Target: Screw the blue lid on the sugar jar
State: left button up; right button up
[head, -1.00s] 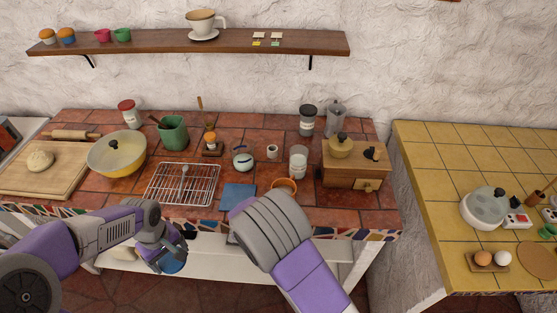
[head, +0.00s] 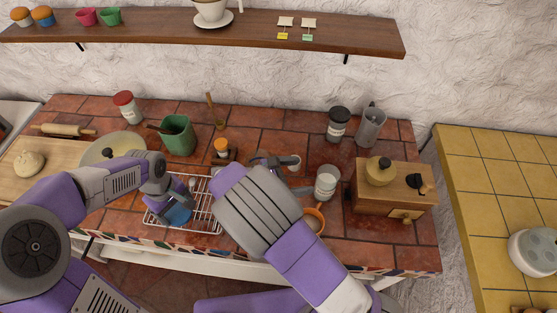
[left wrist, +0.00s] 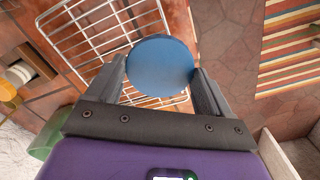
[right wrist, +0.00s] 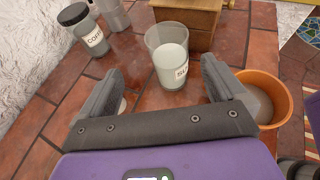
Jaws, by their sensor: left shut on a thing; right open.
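The blue lid (head: 177,214) is held flat between the fingers of my left gripper (head: 165,205), above the wire rack. It shows as a plain blue disc in the left wrist view (left wrist: 160,66). The sugar jar (head: 327,183) is an open glass with white contents, standing upright on the tiled counter. In the right wrist view the jar (right wrist: 168,62) shows part of its label and lies ahead, between the lines of the open fingers. My right gripper (head: 275,161) is open and empty, left of the jar in the head view and apart from it.
The orange bowl (head: 313,220) stands just in front of the jar. A wooden grinder (head: 395,192) is to its right; the coffee jar (head: 338,125) and a grey pot (head: 370,126) stand behind. The wire rack (head: 207,215) lies under the left gripper.

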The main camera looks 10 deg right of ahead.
aim_at(318, 176)
jog(key=x, duration=0.6)
jog(key=shift+s+d, duration=0.25)
jog(key=shift+d, duration=0.15)
jog(key=x, duration=0.2)
jog(key=b+x, duration=0.1)
jog(key=x, duration=0.2)
jog(key=shift+s+f, duration=0.25)
jog(key=shift+f, duration=0.05)
jog(key=c, duration=1.4)
